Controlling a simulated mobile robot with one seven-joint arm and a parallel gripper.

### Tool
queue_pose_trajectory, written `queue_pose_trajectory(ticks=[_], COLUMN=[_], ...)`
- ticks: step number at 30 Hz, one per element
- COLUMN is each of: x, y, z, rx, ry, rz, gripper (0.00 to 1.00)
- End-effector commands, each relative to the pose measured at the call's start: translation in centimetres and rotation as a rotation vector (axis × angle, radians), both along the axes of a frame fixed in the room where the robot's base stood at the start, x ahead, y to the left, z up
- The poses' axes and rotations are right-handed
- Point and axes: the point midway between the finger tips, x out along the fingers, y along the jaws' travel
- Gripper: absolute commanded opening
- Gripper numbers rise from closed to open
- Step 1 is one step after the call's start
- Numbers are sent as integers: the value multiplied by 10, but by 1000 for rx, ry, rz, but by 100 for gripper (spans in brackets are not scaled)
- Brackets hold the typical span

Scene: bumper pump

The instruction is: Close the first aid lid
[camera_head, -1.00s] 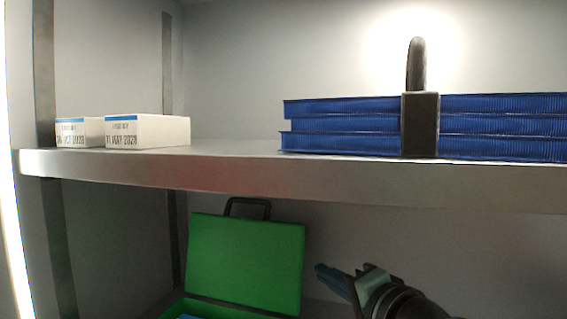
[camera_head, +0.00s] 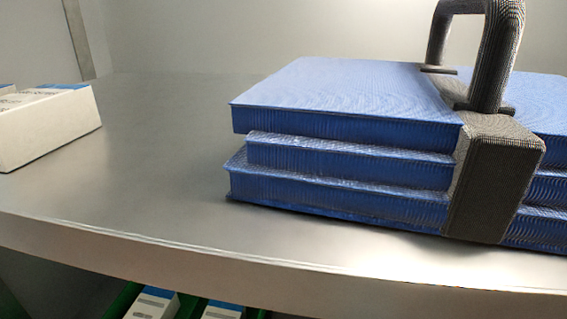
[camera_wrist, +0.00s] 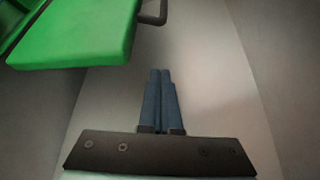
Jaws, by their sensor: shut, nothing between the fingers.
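The green first aid lid (camera_wrist: 85,30) fills the upper left of the wrist view, with its dark handle (camera_wrist: 155,12) at the top. The lid stands apart from the box's base, so the kit is open, but its exact angle is hard to tell. My gripper (camera_wrist: 161,72) is shut and empty, its blue fingers together. It is to the right of the lid, with a visible gap in the picture. In the head view only a bit of the green box (camera_head: 124,299) shows below the shelf edge; the lid and gripper are hidden there.
A metal shelf (camera_head: 150,190) covers the space above the kit. It carries a stack of blue panels (camera_head: 340,135) with a dark handled strap (camera_head: 490,185) and a white carton (camera_head: 45,127). White packs (camera_head: 152,303) show below the shelf edge. Plain grey surfaces surround my gripper.

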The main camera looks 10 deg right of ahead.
Motion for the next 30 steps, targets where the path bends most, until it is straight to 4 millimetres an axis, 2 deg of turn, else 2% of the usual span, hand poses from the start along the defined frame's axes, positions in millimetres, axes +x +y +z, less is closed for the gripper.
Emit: queue_pose_trajectory(ticks=[2, 11, 21, 30], x=[12, 54, 27, 21], y=[13, 54, 67, 70], z=[-9, -21, -4, 0], rx=[-1, -2, -3, -1], ry=[1, 0, -3, 1], rz=[5, 3, 1, -1], gripper=[0, 0, 0, 0])
